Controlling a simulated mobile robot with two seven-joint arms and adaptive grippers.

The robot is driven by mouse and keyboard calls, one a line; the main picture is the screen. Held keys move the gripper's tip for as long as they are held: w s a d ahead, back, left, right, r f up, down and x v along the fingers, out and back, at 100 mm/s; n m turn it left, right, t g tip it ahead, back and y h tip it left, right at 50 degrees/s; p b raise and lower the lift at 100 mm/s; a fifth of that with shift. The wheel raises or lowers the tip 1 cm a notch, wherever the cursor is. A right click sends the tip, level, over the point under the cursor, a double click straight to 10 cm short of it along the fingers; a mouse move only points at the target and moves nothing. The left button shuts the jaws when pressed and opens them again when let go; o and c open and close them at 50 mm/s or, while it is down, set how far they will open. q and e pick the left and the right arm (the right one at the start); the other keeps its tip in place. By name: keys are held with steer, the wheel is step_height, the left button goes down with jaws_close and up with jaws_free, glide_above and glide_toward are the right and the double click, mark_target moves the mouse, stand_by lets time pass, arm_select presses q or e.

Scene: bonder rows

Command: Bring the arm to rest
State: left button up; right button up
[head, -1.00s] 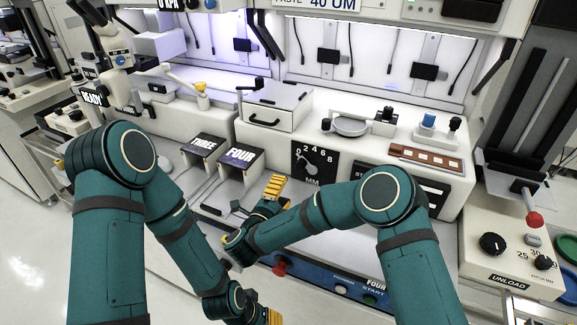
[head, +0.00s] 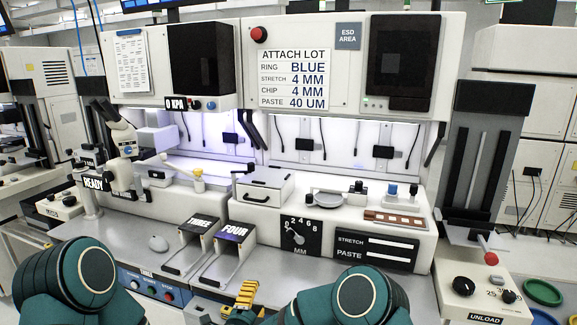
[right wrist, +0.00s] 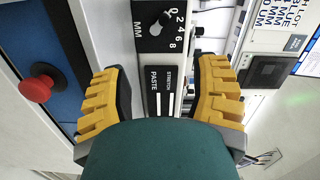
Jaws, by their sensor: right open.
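My right gripper (head: 245,293) shows at the bottom of the head view, its yellow ridged finger pointing up in front of the bonder's lower edge. In the right wrist view the right gripper (right wrist: 163,100) has its two yellow fingers wide apart with nothing between them. Behind them are the STRETCH and PASTE panel (right wrist: 160,90) and the MM dial (right wrist: 160,22). My right arm's teal elbow is at the bottom of the head view, and my left arm's is at the bottom left. My left gripper is out of view.
The bonder bench carries THREE (head: 200,226) and FOUR (head: 236,232) slots, a white lidded box (head: 265,186) and a round stage (head: 328,199). An UNLOAD station (head: 480,297) with a red-knobbed lever (head: 491,258) stands right. A red button (right wrist: 38,88) shows in the wrist view.

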steer(key=d+f+n+g+y, duration=0.2)
steer(key=d+f+n+y, duration=0.25)
steer(key=f+n, duration=0.25)
steer(key=s+d+f+n+g+y, duration=0.4)
steer(key=s+d+f+n+g, duration=0.5)
steer(key=s, duration=0.4)
steer(key=s+d+f+g, duration=0.1)
steer(key=s+d+g, duration=0.1)
steer(key=s, duration=0.5)
steer(key=s+d+f+n+g, duration=0.1)
steer(key=s+d+f+g, duration=0.1)
steer(key=s, duration=0.4)
steer(key=shift+s+d+f+n+g, duration=0.15)
steer(key=shift+s+d+n+g, duration=0.2)
steer(key=shift+d, duration=0.45)
steer(key=shift+w, duration=0.1)
